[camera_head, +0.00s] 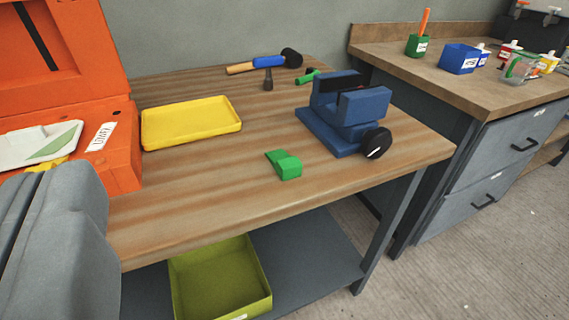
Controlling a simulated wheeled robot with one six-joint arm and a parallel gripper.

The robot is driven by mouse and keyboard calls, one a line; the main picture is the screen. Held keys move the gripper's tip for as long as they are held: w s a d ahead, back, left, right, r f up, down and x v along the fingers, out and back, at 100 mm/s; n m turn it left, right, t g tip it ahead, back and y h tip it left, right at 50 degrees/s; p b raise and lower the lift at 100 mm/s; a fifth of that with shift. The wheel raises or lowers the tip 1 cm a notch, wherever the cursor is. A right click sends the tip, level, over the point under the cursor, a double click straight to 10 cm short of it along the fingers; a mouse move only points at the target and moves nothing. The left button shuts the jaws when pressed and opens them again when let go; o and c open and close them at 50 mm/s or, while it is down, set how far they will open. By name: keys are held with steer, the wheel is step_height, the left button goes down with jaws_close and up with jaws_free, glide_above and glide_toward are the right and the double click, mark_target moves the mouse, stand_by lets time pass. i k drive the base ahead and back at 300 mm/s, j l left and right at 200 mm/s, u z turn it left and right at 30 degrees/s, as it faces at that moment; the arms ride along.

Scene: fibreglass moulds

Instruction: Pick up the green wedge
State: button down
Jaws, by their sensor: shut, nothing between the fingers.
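The green wedge (284,165) lies on the wooden workbench (215,205), near its front edge and in front of the blue vise. It is a small block with a sloped top, and nothing touches it. My gripper (48,172) is the large grey shape at the lower left, cut off by the picture's edge. Its fingers are shut with nothing seen between them. It is well to the left of the wedge and apart from it in the picture.
A blue vise (345,112) stands right behind the wedge. A yellow tray (190,124) and an open orange case (122,160) are to the left. A hammer (265,62) lies at the back. A green bin (222,280) sits on the lower shelf. Bench space around the wedge is clear.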

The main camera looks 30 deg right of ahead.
mark_target(287, 166)
steer(key=i+z, duration=0.1)
steer(key=z, duration=0.55)
